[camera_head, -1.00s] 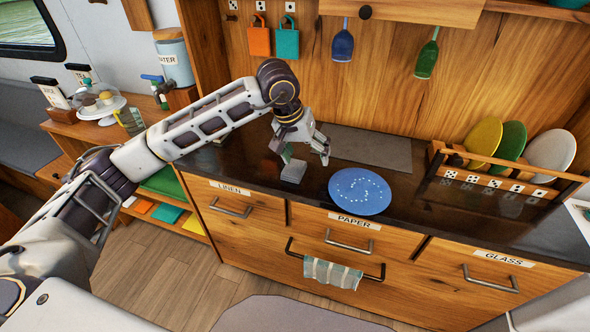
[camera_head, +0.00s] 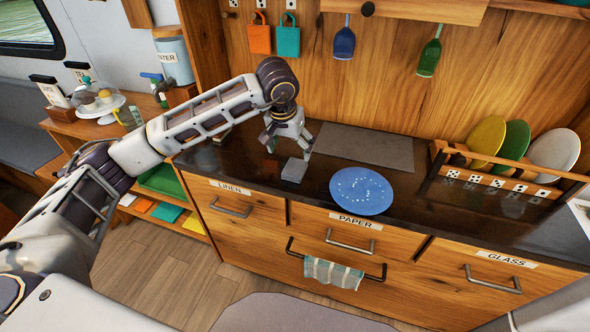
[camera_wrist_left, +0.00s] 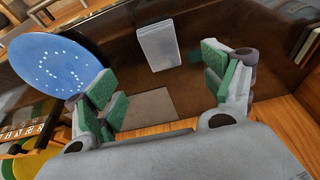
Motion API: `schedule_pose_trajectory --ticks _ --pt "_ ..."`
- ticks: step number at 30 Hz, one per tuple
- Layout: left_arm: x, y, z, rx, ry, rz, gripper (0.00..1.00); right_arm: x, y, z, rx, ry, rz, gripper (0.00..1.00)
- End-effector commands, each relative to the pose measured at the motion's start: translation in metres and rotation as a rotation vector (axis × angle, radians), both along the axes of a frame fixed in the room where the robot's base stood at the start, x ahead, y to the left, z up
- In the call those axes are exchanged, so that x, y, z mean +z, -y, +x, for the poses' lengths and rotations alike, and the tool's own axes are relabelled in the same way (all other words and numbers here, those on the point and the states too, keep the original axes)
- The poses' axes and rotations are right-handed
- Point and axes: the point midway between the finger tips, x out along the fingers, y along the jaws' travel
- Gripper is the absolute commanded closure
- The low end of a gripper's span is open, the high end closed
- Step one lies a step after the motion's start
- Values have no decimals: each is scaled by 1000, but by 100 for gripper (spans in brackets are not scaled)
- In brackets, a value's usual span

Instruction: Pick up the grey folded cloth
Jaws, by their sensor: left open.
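The grey folded cloth (camera_head: 294,170) lies on the dark counter (camera_head: 240,165), left of the blue plate (camera_head: 361,191). In the left wrist view the cloth (camera_wrist_left: 158,46) shows as a flat, light grey rectangle beyond the fingertips. My left gripper (camera_head: 289,147) is open and empty above and just behind the cloth. Its green-padded fingers (camera_wrist_left: 162,82) are spread wide in the left wrist view, apart from the cloth. My right gripper is not in view.
A flat grey mat (camera_head: 365,148) lies behind the blue plate. A wooden rack (camera_head: 500,178) with several coloured plates stands at the right. A striped towel (camera_head: 333,273) hangs on the rail at the drawer front. The counter left of the cloth is mostly clear.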

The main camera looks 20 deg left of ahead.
Motion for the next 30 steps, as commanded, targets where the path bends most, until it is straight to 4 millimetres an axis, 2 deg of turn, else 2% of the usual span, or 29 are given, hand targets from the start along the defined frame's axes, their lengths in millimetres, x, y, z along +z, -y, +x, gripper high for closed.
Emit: schedule_pose_trajectory --ticks 5,12,21,30 --pt "-24 0 7 0 -3 0 17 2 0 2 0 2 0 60" --pt "-50 1 16 0 -2 -1 17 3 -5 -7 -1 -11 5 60" --pt "-58 1 18 -1 0 0 17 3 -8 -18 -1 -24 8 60" --pt "-61 1 19 0 -1 0 17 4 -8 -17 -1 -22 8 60"
